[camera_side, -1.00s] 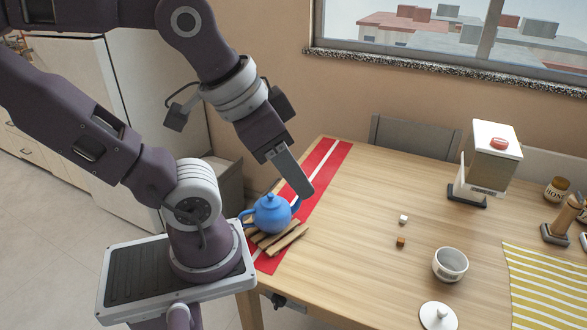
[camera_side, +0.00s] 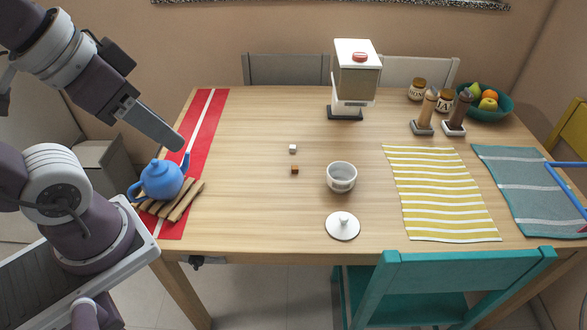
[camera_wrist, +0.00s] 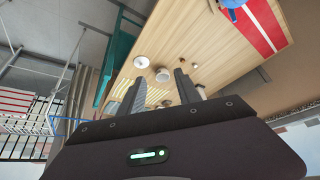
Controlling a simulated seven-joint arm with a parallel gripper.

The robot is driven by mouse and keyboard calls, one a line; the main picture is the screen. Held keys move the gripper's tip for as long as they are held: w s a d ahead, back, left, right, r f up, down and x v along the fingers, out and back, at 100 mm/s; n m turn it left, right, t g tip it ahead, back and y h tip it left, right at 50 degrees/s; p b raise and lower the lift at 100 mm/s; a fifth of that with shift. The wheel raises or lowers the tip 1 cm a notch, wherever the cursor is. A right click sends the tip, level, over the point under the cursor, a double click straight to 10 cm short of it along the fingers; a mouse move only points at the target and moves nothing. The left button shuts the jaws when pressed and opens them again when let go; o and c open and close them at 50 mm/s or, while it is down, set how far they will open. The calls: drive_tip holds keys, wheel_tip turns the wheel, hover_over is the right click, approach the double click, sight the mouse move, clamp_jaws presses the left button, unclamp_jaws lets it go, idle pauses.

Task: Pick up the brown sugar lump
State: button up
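The brown sugar lump (camera_side: 295,170) is a small brown cube on the bare wooden table, left of the white bowl, in the side view. A white sugar lump (camera_side: 293,149) lies just behind it, apart from it. My gripper (camera_side: 179,147) is above the blue teapot at the table's left end, well to the left of the brown lump. In the wrist view my gripper (camera_wrist: 159,77) shows two fingers spread apart with nothing between them. I cannot surely pick out the brown lump in the wrist view.
The blue teapot (camera_side: 162,181) stands on a wooden slatted trivet on the red runner (camera_side: 205,115). The white bowl (camera_side: 341,177) and a white lid (camera_side: 342,226) are right of the lumps. A dispenser (camera_side: 355,80) stands behind. The table around the lumps is clear.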

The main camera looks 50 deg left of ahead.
sight(297, 167)
drive_tip(key=shift+o, duration=0.4)
drive_tip(key=w+f+n+g+h, duration=0.2)
drive_tip(key=w+f+n+h, duration=0.35)
drive_tip(key=w, duration=0.65)
drive_tip(key=w+f+n+g+h, duration=0.1)
drive_tip(key=w+f+n+h, duration=0.5)
drive_tip(key=w, duration=0.6)
drive_tip(key=w+a+f+n+t, duration=0.2)
drive_tip(key=a+f+n, duration=0.3)
drive_tip(key=f, duration=0.2)
drive_tip(key=w+a+f+n+t+y, duration=0.1)
drive_tip(key=w+a+f+n+t, duration=0.1)
drive_tip(key=a+f+n, duration=0.3)
drive_tip(key=w+a+f+n+t+y, duration=0.1)
drive_tip(key=a+f+n, duration=0.4)
drive_tip(key=f, duration=0.6)
drive_tip(key=shift+w+f+n+t, duration=0.2)
drive_tip(key=shift+w+n+t, duration=0.45)
drive_tip(key=shift+t, duration=0.65)
drive_tip(key=x, duration=0.3)
drive_tip(key=f+x, duration=0.1)
drive_tip(key=x, duration=0.3)
drive_tip(key=shift+a, duration=0.25)
drive_tip(key=shift+w+d+f, duration=0.1)
drive_tip(key=shift+w, duration=0.05)
clamp_jaws()
